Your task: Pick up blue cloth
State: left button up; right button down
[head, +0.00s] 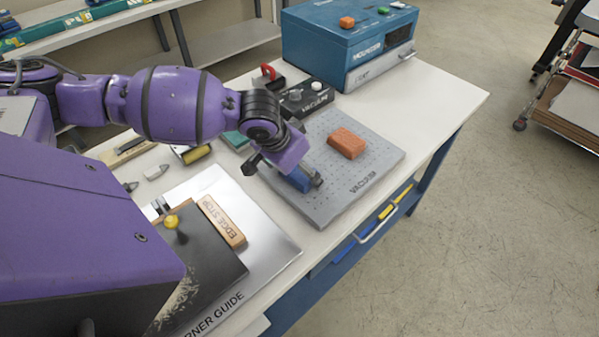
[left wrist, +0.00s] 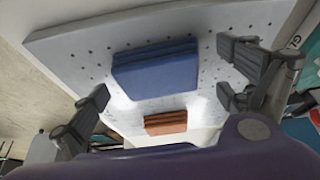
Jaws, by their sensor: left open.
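A folded blue cloth (head: 291,180) lies on the grey perforated vacuum plate (head: 365,180), partly hidden by my left gripper in the head view. In the left wrist view the whole blue cloth (left wrist: 155,70) shows on the plate (left wrist: 80,45). My left gripper (head: 284,172) is over the cloth, with its fingers spread. In the left wrist view the left gripper (left wrist: 163,80) has fingers on either side of the cloth, with gaps between; it holds nothing. My right gripper is in neither view.
An orange folded cloth (head: 347,143) lies on the plate beside the blue one. A black vacuum control box (head: 306,98) and a large blue machine (head: 345,45) stand behind. A wooden edge stop (head: 222,222) lies left of the plate. Open floor lies right of the table.

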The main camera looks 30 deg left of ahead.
aim_at(297, 170)
pick_arm(q)
jog(key=shift+r, duration=0.1)
jog(key=shift+c, duration=0.4)
jog(key=c, duration=1.1)
jog(key=shift+c, duration=0.3)
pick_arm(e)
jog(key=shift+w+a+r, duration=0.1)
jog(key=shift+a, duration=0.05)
pick_arm(q)
jog(key=shift+r, duration=0.4)
notch_tip(297, 170, up, 2)
jog(key=shift+w+r, duration=0.1)
jog(key=shift+r, duration=0.1)
jog(key=s+a+r+p, duration=0.3)
jog(key=s+a+r, duration=0.4)
jog(key=s, duration=0.5)
notch_tip(297, 170, up, 3)
jog(key=shift+a+f, duration=0.15)
jog(key=shift+a, duration=0.25)
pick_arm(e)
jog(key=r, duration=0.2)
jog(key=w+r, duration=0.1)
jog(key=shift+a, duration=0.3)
